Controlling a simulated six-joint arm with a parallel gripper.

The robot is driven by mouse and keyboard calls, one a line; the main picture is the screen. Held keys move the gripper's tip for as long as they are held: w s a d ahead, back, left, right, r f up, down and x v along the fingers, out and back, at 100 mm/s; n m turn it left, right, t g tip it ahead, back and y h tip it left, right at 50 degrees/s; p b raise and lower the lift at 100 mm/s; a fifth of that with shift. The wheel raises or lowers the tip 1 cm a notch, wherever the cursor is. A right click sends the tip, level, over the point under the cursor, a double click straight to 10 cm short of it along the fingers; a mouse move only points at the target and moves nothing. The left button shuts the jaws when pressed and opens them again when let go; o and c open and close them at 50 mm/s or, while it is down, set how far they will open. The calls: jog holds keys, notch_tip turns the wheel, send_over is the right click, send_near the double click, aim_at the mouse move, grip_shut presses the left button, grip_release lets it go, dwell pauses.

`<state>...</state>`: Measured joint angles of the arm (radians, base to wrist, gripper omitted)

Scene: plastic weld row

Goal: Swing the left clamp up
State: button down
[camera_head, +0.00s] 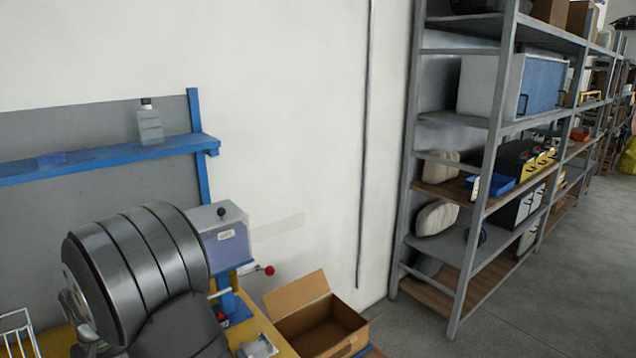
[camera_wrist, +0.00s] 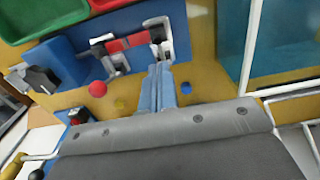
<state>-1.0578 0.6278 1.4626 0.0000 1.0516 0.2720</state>
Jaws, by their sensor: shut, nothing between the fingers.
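In the wrist view, my gripper (camera_wrist: 158,72) reaches forward from its grey body with two pale blue fingers side by side, shut and empty. Just beyond the fingertips is a blue fixture (camera_wrist: 75,58) with a red bar (camera_wrist: 127,44) across it. A metal clamp (camera_wrist: 116,60) sits at the left end of the bar, and another clamp (camera_wrist: 160,42) sits at the right end, close to the fingertips. I cannot tell how far either clamp is raised. In the head view, my arm hides the fixture and gripper.
A red ball knob (camera_wrist: 97,89) stands left of my fingers. A green tray (camera_wrist: 45,18) lies at the top left. In the head view, an open cardboard box (camera_head: 318,318) is at the right, a grey machine (camera_head: 222,240) behind my arm, and a blue shelf (camera_head: 110,155) holds a bottle (camera_head: 150,125).

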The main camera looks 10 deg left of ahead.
jog(key=shift+w+a, duration=0.15)
jog(key=shift+w+a, duration=0.6)
dwell(0.4)
jog(key=shift+w+a, duration=0.15)
jog(key=shift+w+a+f, duration=0.1)
jog(key=shift+w+a, duration=0.2)
jog(key=shift+w, duration=0.05)
jog(key=shift+w+a+f, duration=0.35)
jog(key=shift+w+a, duration=0.15)
jog(key=shift+a, duration=0.05)
dwell(0.4)
